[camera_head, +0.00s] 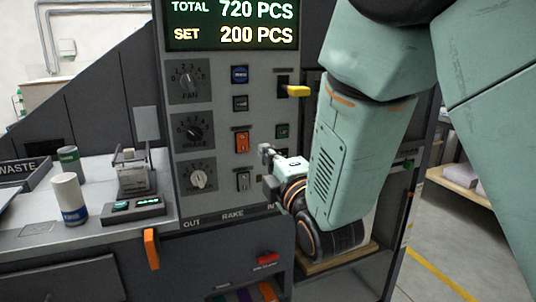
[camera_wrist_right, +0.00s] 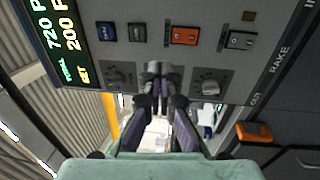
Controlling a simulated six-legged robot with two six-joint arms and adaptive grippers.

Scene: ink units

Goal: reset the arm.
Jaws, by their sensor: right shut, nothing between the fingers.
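My right arm (camera_head: 328,165) comes in from the upper right and hangs bent in front of the grey control panel (camera_head: 215,120). My right gripper (camera_head: 268,168) is at the lower right part of the panel, pointing left. Its fingers are together and hold nothing. In the right wrist view the closed fingers (camera_wrist_right: 160,72) show in front of the panel's knobs; I cannot tell whether they touch it. My left gripper is not in view.
The panel has a display (camera_head: 232,22), several knobs, an orange switch (camera_head: 242,141) and a yellow lever (camera_head: 299,91). On the left counter stand a white cylinder (camera_head: 69,197) and a small device (camera_head: 134,174). An orange handle (camera_head: 151,248) juts from the counter front.

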